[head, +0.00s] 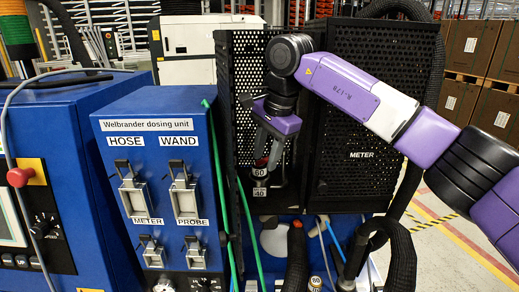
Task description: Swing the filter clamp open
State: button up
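My gripper (266,163) reaches down from the upper right in front of a black perforated cage (237,70). Its fingertips are at the top of a small fitting with labels reading 60 and 40 (259,192). Whether they touch it is too small to tell. A dark part with a hint of red sits between the fingers and the fitting, mostly hidden by the gripper. I cannot make out the filter clamp for certain; it may be at this fitting. The finger gap is not clear.
A blue Welbrander dosing unit (148,125) with several latches stands left of the gripper. A black perforated METER cabinet (361,180) stands right, behind my arm. Green cables (249,235) and black hoses (297,258) run below. Open floor (460,240) lies at the right.

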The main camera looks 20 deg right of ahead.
jog(key=shift+w+a+p, duration=0.35)
jog(key=shift+w+a, duration=0.05)
jog(key=shift+w, duration=0.45)
jog(key=shift+w+a+f+p, duration=0.15)
jog(key=shift+f+p, duration=0.2)
jog(key=shift+f, duration=0.3)
grip_shut()
dwell(0.4)
